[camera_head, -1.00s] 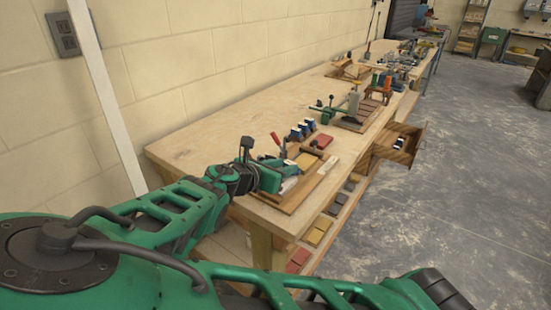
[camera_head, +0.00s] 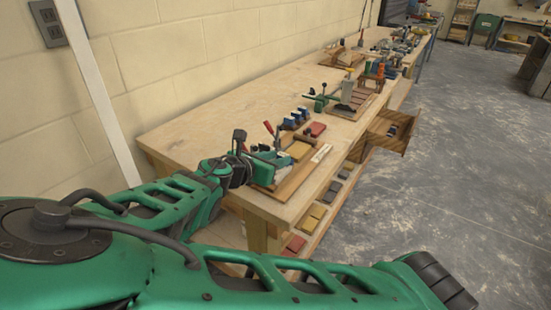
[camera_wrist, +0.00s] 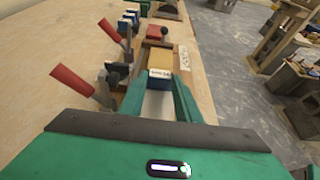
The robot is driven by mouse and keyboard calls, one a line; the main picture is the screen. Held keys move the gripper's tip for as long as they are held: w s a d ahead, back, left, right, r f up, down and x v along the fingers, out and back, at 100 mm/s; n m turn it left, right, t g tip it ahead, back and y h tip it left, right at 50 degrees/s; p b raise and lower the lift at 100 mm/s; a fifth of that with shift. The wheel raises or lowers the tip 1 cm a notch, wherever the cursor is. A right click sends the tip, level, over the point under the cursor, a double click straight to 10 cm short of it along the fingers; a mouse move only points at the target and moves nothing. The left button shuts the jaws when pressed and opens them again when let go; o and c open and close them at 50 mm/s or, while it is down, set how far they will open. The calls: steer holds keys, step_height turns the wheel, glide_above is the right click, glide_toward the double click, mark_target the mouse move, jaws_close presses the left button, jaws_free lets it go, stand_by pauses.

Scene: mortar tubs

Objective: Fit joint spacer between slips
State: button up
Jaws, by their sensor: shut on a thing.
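My gripper (camera_wrist: 159,88) is shut on a small blue block with a white label (camera_wrist: 160,74), which I take to be the joint spacer. It also shows small in the head view, where my gripper (camera_head: 272,162) is at the near end of a wooden jig (camera_head: 285,188). A yellow slip (camera_wrist: 160,58) lies in the jig just beyond the block; I cannot tell whether they touch. A whitish strip (camera_wrist: 157,104) shows between my fingers, below the block. A second slip cannot be made out. The block's lower part is hidden.
Red-handled clamps (camera_wrist: 72,82) (camera_wrist: 110,31) stand along the jig's left side. A red slip (camera_head: 313,130) and several blue blocks (camera_head: 296,118) sit beyond it. A wooden drawer (camera_head: 390,131) juts from the bench's right side. The bench (camera_head: 190,122) is clear at left.

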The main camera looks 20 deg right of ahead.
steer(key=shift+a, duration=0.1)
steer(key=o, duration=1.5)
steer(key=shift+a+r, duration=0.15)
steer(key=shift+r, duration=0.4)
steer(key=shift+c, duration=0.3)
steer(key=shift+r, duration=1.5)
steer(key=shift+c, duration=0.3)
steer(key=shift+o, duration=1)
steer(key=shift+r, duration=0.3)
step_height(320, 180, up, 2)
steer(key=shift+s+r, duration=0.1)
steer(key=shift+r, duration=0.05)
